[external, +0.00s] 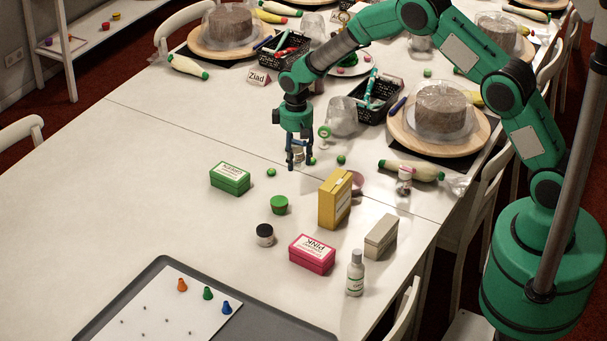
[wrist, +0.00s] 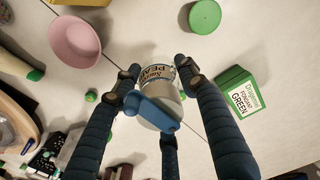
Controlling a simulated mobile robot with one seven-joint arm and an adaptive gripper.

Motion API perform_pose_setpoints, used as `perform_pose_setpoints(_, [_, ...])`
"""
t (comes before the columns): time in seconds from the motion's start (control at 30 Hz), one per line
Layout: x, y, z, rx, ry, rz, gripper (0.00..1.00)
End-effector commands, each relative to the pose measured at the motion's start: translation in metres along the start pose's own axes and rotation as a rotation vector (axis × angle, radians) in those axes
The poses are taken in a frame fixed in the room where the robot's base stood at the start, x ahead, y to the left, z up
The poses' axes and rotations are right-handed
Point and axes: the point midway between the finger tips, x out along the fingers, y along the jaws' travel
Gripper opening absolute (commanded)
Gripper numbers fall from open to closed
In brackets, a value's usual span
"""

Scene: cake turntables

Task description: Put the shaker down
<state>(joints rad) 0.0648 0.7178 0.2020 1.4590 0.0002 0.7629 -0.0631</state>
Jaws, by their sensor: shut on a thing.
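My gripper (external: 299,163) points straight down over the middle of the white table. In the wrist view its fingers (wrist: 157,85) are closed around a small shaker (wrist: 158,74) with a pale label ending in "PEARL". In the external view the shaker (external: 299,154) is mostly hidden between the fingers. It looks upright and close to the tabletop; I cannot tell whether its base touches.
A green fondant box (external: 229,179), green tub (external: 279,205), yellow box (external: 334,200) and pink bowl (external: 357,183) stand nearby. Small green balls (external: 341,159) lie beside the gripper. A clear cup (external: 342,118) and a turntable (external: 402,139) are behind. The table's left side is bare.

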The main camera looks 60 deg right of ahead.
Motion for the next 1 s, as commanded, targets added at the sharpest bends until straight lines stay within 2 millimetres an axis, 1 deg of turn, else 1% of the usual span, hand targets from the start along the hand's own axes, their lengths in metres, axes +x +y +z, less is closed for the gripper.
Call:
perform_pose_setpoints(0.23, [0.0,0.0,0.0,0.0,0.001,0.0,0.1])
perform_pose_setpoints(0.33, [0.003,0.0,0.0,0.0,0.0,0.0,0.1])
perform_pose_setpoints(0.47, [0.016,0.0,0.0,0.0,0.0,0.0,0.1])
perform_pose_setpoints(0.6, [0.037,0.0,0.001,0.0,-0.002,0.0,0.1])
perform_pose_setpoints(0.77, [0.056,0.0,0.0,0.0,-0.001,0.0,0.1])
perform_pose_setpoints(0.87, [0.061,0.0,0.0,0.0,0.0,0.0,0.1])
perform_pose_setpoints(1.0, [0.062,0.0,0.0,0.0,0.002,0.0,0.1])
